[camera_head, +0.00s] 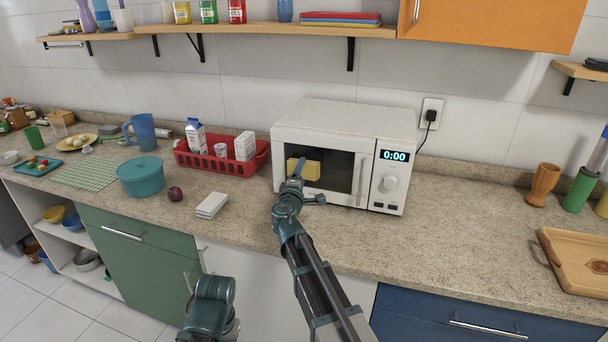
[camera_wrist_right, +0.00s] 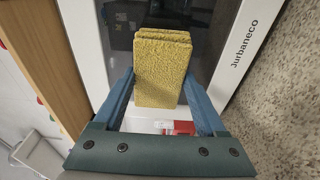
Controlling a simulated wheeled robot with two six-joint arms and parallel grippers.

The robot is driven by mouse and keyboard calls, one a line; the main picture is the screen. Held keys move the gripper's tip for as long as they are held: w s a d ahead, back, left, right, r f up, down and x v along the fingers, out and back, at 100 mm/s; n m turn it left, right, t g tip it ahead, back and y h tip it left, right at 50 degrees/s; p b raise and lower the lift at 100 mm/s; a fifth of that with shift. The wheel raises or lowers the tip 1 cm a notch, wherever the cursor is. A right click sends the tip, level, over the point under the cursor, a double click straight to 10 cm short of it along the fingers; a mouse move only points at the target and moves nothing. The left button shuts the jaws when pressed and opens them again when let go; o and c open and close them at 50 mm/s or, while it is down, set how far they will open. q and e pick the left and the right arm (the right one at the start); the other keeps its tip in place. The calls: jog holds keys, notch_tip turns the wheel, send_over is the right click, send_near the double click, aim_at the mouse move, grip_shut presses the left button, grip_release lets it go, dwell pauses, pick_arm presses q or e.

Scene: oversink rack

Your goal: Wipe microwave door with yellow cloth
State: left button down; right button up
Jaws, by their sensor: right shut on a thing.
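The white microwave (camera_head: 340,150) stands on the counter against the tiled wall, its door shut and its display lit. The yellow cloth (camera_head: 304,169) is a folded block in front of the left part of the dark door window (camera_head: 340,172). My right gripper (camera_head: 297,170) is shut on the cloth. In the right wrist view, the blue fingers hold the yellow cloth (camera_wrist_right: 163,70) from both sides, and its far end is at the dark door glass (camera_wrist_right: 207,50). I cannot tell whether it presses on the glass. No left gripper fingers show in the head view.
A red basket (camera_head: 222,160) with cartons stands left of the microwave. White folded napkins (camera_head: 212,205), a plum (camera_head: 175,194) and a teal pot (camera_head: 141,176) are further left. A cutting board (camera_head: 577,258) lies at the right.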

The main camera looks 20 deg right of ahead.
jog(key=shift+s, duration=0.1)
jog(key=shift+a+v, duration=0.15)
jog(key=shift+v, duration=1.3)
jog(key=shift+a+v, duration=0.2)
jog(key=shift+v, duration=1.25)
jog(key=v, duration=0.2)
jog(key=shift+s+a, duration=0.2)
jog(key=shift+a, duration=0.15)
